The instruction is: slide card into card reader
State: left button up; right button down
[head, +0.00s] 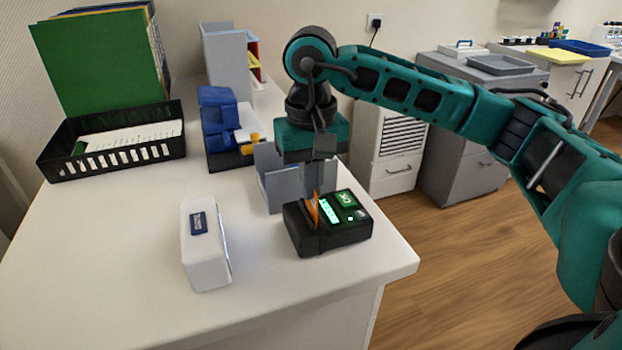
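The black card reader (345,234) sits near the right front edge of the white desk. Its green display (345,199) is lit, with a lit strip beside it. An orange card (313,213) stands upright at the reader's left part, its lower end apparently in the slot. My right gripper (318,180) points down directly above the card and reader. Its fingertips are small and partly hidden, so I cannot tell whether they grip the card or stand just above it. My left gripper is not in view.
A white box (206,250) with a blue label stands left of the reader. A grey holder (275,188) is close behind the reader. Behind are a blue-and-black device (218,125) and a black basket (60,165) of papers. The desk's front left is clear.

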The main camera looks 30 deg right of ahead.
jog(key=shift+f, duration=0.25)
jog(key=c, duration=1.8)
grip_release()
jog(key=o, duration=0.5)
notch_tip(320, 180, up, 13)
jog(key=p, duration=0.3)
jog(key=shift+p, duration=0.4)
